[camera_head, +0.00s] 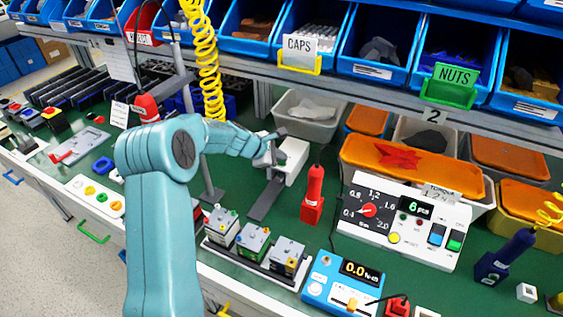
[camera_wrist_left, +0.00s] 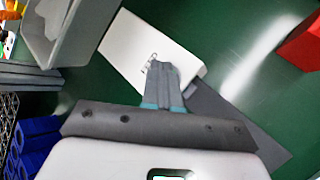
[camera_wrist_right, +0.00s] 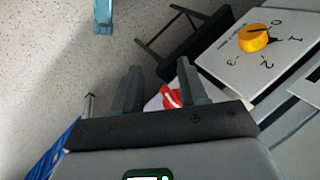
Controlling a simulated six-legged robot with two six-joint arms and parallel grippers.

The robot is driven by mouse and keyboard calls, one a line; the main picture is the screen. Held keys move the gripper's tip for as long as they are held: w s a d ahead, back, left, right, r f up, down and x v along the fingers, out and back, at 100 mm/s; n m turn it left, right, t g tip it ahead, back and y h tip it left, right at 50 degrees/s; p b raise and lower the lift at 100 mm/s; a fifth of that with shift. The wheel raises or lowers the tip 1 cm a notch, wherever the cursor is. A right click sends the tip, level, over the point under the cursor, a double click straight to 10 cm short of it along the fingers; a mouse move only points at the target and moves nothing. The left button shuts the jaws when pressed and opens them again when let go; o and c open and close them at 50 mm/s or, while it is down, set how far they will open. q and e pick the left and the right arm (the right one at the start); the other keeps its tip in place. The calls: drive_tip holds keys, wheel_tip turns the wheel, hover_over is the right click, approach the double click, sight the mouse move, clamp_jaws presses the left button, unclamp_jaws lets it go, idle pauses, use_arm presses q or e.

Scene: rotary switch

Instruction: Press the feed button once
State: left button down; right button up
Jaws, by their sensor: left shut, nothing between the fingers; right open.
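My left gripper (camera_head: 270,148) is shut and empty. In the head view it is at a small white device (camera_head: 293,160) with a dark grey base plate. In the left wrist view the closed fingertips (camera_wrist_left: 163,66) overlap the device's white face (camera_wrist_left: 132,42), beside a small dark marking; I cannot tell whether they touch. No button is legibly labelled feed, and the fingers may hide part of the white face. My right gripper (camera_wrist_right: 160,72) is open in its wrist view, with a red knob (camera_wrist_right: 170,95) on a white panel beyond the fingers; the head view does not show it.
A red screwdriver-like tool (camera_head: 313,193) stands right of the white device. A white control box (camera_head: 405,222), a blue meter (camera_head: 340,284) and a tray of small blocks (camera_head: 255,262) are nearby. Blue bins (camera_head: 375,45) line the shelf behind. A yellow coiled hose (camera_head: 205,70) hangs beside my left arm.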

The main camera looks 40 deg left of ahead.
sight(279, 164)
use_arm(q)
drive_tip(key=shift+r, duration=0.1)
drive_tip(key=shift+r+p, duration=0.7)
drive_tip(key=shift+r, duration=0.05)
drive_tip(key=shift+r+p, duration=2.2)
drive_tip(key=shift+r, duration=0.25)
